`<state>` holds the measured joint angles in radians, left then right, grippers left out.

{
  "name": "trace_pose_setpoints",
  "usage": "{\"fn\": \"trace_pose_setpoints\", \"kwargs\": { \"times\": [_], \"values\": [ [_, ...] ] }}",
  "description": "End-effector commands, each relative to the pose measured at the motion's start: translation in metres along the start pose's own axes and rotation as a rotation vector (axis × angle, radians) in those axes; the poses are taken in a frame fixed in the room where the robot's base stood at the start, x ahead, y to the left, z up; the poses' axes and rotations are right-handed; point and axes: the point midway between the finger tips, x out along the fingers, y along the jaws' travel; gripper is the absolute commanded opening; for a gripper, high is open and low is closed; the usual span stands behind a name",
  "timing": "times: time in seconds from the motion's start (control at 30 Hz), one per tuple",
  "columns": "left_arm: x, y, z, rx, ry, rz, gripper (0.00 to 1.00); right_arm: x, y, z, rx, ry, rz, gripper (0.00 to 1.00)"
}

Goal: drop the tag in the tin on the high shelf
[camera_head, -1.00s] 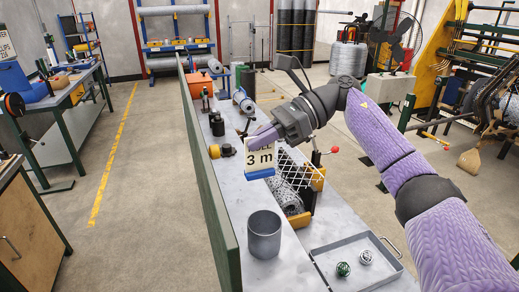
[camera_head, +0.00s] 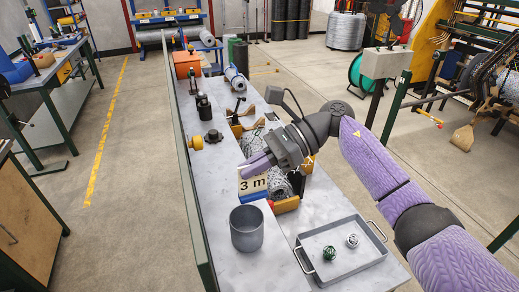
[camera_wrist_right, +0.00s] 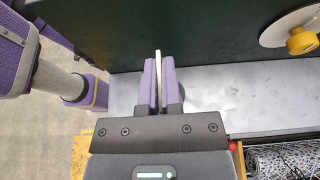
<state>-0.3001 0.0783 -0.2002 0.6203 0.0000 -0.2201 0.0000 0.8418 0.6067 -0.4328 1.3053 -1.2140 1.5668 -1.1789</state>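The tag (camera_head: 252,184) is a small white card with a dark edge, marked "3 m". My right gripper (camera_head: 256,163) is shut on it, and the tag hangs below the purple fingers in the head view. In the right wrist view the tag (camera_wrist_right: 158,68) shows edge-on between the two fingers. The tin (camera_head: 247,232) is an open grey cylinder standing upright on the bench, just below the tag in the head view. The tag is outside the tin, and its lower edge appears close above the far rim. My left gripper does not show.
A grey tray (camera_head: 338,262) with two small round pieces stands right of the tin. Rolled wire mesh (camera_head: 279,183) lies in a holder behind the tag. A green panel edge (camera_head: 190,190) runs along the bench's left side. Dark bottles (camera_head: 204,108) stand farther back.

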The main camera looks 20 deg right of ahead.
Motion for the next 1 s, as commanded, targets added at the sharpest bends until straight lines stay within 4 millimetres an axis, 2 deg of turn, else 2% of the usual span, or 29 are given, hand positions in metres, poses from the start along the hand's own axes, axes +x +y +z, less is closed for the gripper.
{"fn": "trace_pose_setpoints", "kwargs": {
  "times": [0.13,0.4,0.6,0.87,1.0],
  "values": [
    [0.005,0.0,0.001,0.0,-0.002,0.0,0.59,0.005,0.0,-0.013,0.001,0.0,-0.001,0.0],
    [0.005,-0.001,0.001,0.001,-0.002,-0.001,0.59,0.005,0.0,-0.014,0.001,0.0,-0.002,0.0],
    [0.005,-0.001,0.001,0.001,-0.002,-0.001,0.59,0.005,0.0,-0.014,0.001,0.0,-0.001,0.45],
    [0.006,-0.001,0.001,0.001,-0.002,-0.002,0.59,0.003,0.0,-0.015,0.001,0.001,-0.002,0.46],
    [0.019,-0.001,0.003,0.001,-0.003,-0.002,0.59,-0.021,-0.001,-0.018,0.0,0.001,-0.006,0.46]
  ]
}}
